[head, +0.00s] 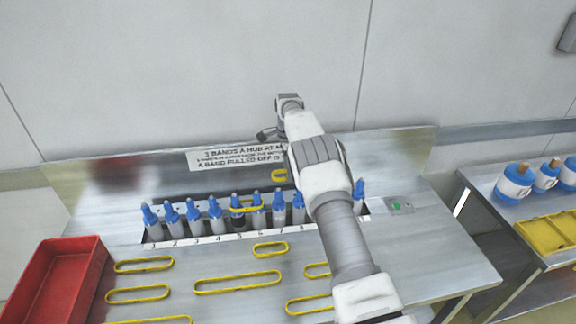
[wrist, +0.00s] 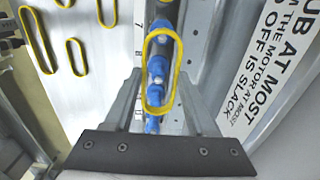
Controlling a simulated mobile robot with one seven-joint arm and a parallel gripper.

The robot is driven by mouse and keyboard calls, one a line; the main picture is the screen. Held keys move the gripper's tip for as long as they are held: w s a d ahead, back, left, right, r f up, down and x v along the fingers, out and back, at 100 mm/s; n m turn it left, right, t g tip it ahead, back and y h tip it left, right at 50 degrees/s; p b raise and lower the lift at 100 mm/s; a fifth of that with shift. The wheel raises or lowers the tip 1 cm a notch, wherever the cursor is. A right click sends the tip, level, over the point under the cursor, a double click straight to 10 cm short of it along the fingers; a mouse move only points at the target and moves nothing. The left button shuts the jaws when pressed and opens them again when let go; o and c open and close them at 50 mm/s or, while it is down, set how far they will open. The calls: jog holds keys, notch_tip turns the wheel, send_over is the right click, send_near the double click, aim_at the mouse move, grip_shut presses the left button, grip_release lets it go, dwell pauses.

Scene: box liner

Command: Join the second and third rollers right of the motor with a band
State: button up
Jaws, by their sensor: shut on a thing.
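A row of blue-topped rollers stands in a slot; the dark-bodied one at number 5 (head: 238,218) looks like the motor. The second and third rollers to its right (head: 279,207) (head: 298,207) stand at numbers 7 and 8. My gripper (wrist: 160,85) is shut on a yellow band (wrist: 149,49), which hangs above the row; in the wrist view its loop overlaps blue roller tops (wrist: 157,68). I cannot tell whether it touches them. In the head view a short part of the band (head: 279,175) shows behind the row, and my arm hides the rest.
Another yellow band (head: 247,209) spans the motor and roller 6. Several loose bands, one long (head: 237,282), lie on the metal table in front. A red bin (head: 62,285) stands at left. A printed sign (head: 235,157) is on the back panel; a side table at right holds bottles.

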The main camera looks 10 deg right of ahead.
jog(key=shift+f, duration=0.15)
notch_tip(320, 180, down, 9)
jog(key=b, duration=0.5)
jog(key=shift+b, duration=0.35)
dwell(0.4)
jog(key=o, duration=1.4)
